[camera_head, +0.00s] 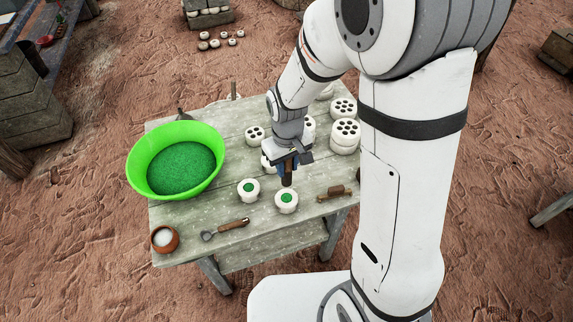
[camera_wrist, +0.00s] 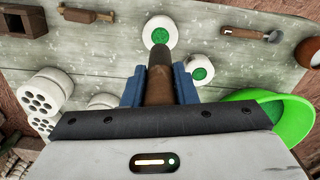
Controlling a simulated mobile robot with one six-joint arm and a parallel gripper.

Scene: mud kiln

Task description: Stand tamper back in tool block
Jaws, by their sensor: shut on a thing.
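My gripper (camera_head: 287,164) is shut on the brown tamper (camera_head: 287,179), which points down, roughly upright. In the wrist view the tamper (camera_wrist: 159,82) sits between the blue fingers (camera_wrist: 159,86). Its lower end is close to a white round mould with green fill (camera_head: 287,201); whether they touch I cannot tell. That mould also shows in the wrist view (camera_wrist: 160,33).
A second green-filled mould (camera_head: 248,190) stands to the left. A green bowl of green powder (camera_head: 219,150), a scoop (camera_head: 225,229), a small clay pot (camera_head: 164,239) and a brown wooden tool (camera_head: 337,192) are on the table. White holed pieces (camera_head: 345,130) stand at the right back.

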